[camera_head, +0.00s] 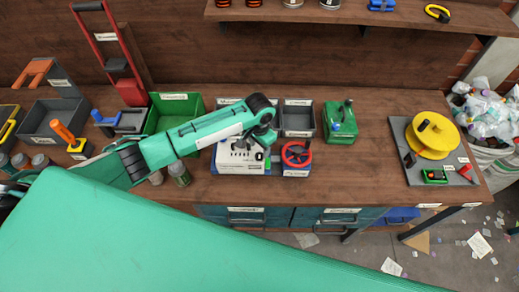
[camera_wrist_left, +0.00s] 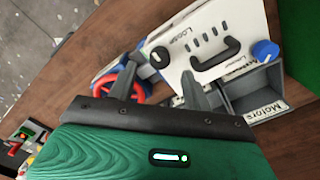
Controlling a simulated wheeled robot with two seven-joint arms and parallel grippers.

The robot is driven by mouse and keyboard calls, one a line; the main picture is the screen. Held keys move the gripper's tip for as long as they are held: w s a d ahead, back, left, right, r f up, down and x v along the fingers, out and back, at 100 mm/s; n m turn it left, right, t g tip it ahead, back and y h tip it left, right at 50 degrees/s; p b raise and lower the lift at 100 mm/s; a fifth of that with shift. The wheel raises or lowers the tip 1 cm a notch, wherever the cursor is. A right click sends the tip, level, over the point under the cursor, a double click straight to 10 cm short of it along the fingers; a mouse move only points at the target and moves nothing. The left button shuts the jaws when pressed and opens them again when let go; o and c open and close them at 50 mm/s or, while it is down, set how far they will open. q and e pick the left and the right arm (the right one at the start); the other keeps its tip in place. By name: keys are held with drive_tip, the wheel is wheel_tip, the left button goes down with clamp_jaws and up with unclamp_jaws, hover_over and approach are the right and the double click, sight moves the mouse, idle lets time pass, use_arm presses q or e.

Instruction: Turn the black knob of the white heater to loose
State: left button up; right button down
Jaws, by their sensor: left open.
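The white heater (camera_head: 238,161) stands on the bench, partly hidden under my left arm. In the left wrist view its white panel (camera_wrist_left: 215,22) carries a black knob (camera_wrist_left: 160,57), a black handle, a blue knob (camera_wrist_left: 265,50) and "Loose" lettering near the black knob. My left gripper (camera_head: 252,146) is over the heater's right part. In the left wrist view its open fingers (camera_wrist_left: 160,78) point at the panel, with the black knob showing beyond the gap between the tips. I cannot tell whether they touch it. My right gripper is not in view.
A red handwheel (camera_head: 296,153) stands close to the heater's right. Behind are a grey bin (camera_head: 298,113) and a green bin (camera_head: 174,100); a green box (camera_head: 340,124) is to the right. The bench is clear between that and the grey board with a yellow disc (camera_head: 432,138).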

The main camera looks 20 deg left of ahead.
sight(259, 155)
use_arm(q)
drive_tip(key=shift+f+p, duration=0.45)
drive_tip(key=shift+f, duration=1.8)
drive_tip(key=c, duration=1)
